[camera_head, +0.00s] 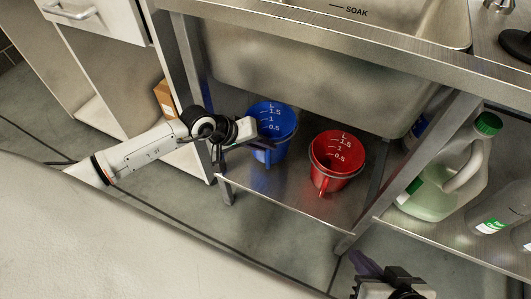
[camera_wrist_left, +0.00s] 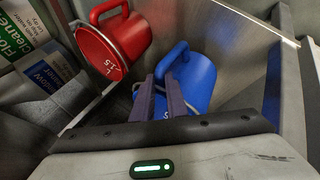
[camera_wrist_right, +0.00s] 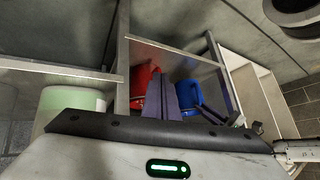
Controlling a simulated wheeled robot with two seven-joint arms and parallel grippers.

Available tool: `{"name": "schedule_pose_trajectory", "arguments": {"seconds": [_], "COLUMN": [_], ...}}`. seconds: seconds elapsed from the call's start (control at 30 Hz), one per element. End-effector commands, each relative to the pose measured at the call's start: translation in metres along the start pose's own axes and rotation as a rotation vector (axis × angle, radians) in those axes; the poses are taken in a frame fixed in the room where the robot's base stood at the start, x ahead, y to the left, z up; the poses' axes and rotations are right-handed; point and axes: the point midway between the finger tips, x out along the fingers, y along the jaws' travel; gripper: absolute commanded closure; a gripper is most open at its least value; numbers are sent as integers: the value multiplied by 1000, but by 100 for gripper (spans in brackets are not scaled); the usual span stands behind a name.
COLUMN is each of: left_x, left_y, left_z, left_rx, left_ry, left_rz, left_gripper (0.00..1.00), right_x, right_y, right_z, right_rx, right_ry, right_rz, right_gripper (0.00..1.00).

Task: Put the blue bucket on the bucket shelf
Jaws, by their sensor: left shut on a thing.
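The blue bucket (camera_head: 272,122) stands upright on the steel shelf (camera_head: 290,195) under the sink. It also shows in the left wrist view (camera_wrist_left: 202,80), its blue handle near the fingers. My left gripper (camera_head: 258,142) reaches in from the left and is shut on the blue bucket at its near side; the exact contact is partly hidden. A red bucket (camera_head: 337,158) stands just right of the blue one, and shows in the left wrist view (camera_wrist_left: 128,35). My right gripper (camera_head: 365,264) is low at the front, away from the buckets, its fingers together and empty.
The sink basin (camera_head: 300,85) hangs close above the buckets. Steel legs and a front rail frame the shelf. A green-capped jug (camera_head: 450,170) and clear bottles (camera_head: 497,212) stand on the shelf at right. A cardboard box (camera_head: 165,99) sits at left. The floor in front is clear.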

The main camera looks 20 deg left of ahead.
Motion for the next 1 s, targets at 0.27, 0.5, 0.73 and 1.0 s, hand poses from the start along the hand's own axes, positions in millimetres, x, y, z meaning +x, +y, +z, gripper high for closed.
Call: {"name": "schedule_pose_trajectory", "arguments": {"seconds": [0.27, 0.5, 0.73, 1.0], "left_x": [18, 30, 32, 31], "left_y": [-8, -17, -20, -20], "left_z": [1, 4, 6, 6], "left_rx": [-4, 1, 1, -1], "left_ry": [-2, 2, 1, -1], "left_rz": [2, 2, 2, 0], "left_gripper": [100, 100, 100, 69], "right_x": [2, -2, 0, -2], "right_y": [-4, -10, -10, -11], "right_z": [-4, -14, -12, -15], "right_rx": [5, 15, 17, 17], "right_ry": [26, 64, 65, 70], "right_rz": [-18, -40, -42, -44], "right_gripper": [100, 100, 100, 100]}}
